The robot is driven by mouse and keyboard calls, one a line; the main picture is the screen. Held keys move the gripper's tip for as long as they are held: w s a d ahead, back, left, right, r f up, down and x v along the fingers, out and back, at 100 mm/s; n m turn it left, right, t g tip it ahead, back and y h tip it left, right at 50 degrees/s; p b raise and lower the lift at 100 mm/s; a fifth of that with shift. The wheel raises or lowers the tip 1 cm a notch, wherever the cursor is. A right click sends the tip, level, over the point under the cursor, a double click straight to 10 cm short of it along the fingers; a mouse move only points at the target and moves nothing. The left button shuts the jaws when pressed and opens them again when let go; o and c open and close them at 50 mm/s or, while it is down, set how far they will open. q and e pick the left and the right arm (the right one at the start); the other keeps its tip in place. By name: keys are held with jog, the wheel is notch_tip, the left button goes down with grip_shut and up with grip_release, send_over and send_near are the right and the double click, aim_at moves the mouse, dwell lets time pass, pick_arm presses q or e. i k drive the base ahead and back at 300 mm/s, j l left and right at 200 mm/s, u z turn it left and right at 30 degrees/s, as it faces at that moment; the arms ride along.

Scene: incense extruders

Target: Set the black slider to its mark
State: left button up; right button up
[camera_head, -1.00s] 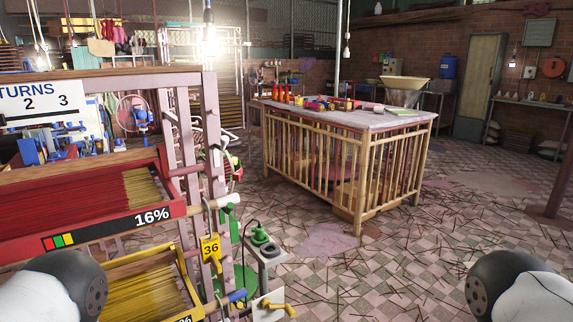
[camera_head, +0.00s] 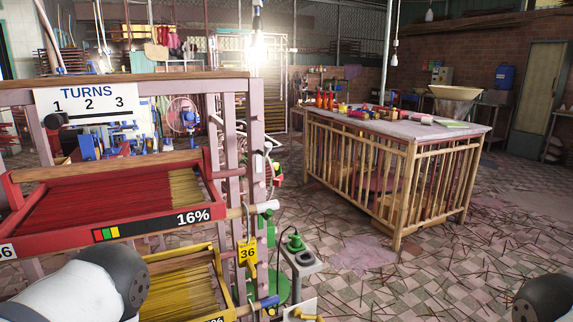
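A white sign (camera_head: 88,101) reading TURNS with the numbers 1, 2 and 3 hangs on the pink frame at the left. Neither of my grippers shows; only upper parts of my arms appear at the bottom left and bottom right.
Below the sign are a red tray (camera_head: 208,215) labelled 16% and a yellow tray (camera_head: 222,262) with sticks. A yellow 36 tag (camera_head: 247,252) hangs beside them. A slatted table (camera_head: 410,130) stands right of centre. Tiled floor with scattered sticks lies at the right.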

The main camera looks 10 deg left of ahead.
aim_at(53, 121)
jog(key=i+l+u, duration=0.2)
jog(key=l+u, duration=0.2)
jog(key=l, duration=0.15)
jog(key=i+l+u, duration=0.15)
jog(key=l+u, duration=0.25)
jog(key=l, duration=0.25)
jog(key=l+u, duration=0.4)
jog(key=l, duration=0.25)
jog(key=l+u, duration=0.4)
jog(key=l, duration=0.25)
